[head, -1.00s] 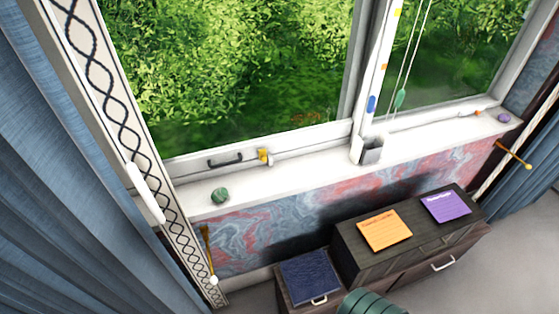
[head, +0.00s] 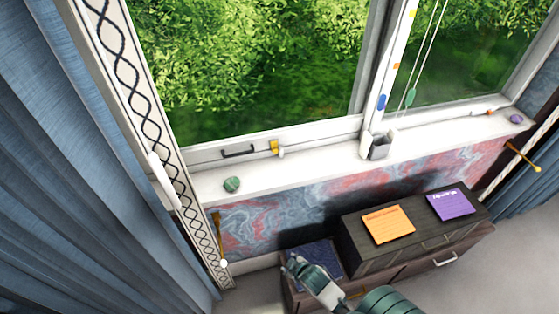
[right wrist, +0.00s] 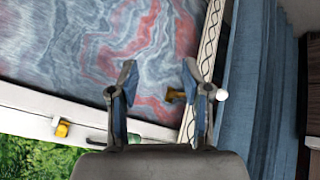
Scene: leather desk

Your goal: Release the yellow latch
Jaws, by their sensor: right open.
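The yellow latch (head: 274,147) sits on the bottom rail of the left window sash, just right of a dark handle (head: 238,151). In the right wrist view the yellow latch (right wrist: 62,130) shows at the lower left, outside my fingers. My right gripper (head: 296,266) is low in the head view, over the dark blue pad and well below the latch. In the right wrist view my right gripper (right wrist: 158,72) has its two fingers spread, with nothing between them. My left gripper is not in view.
A green stone (head: 232,185) lies on the white sill (head: 305,172). A grey-and-white cup (head: 379,147) stands right of the latch. Dark drawers (head: 365,255) with orange (head: 388,224) and purple (head: 451,205) notes stand below. A blue curtain (head: 70,180) hangs left. The sill is clear below the latch.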

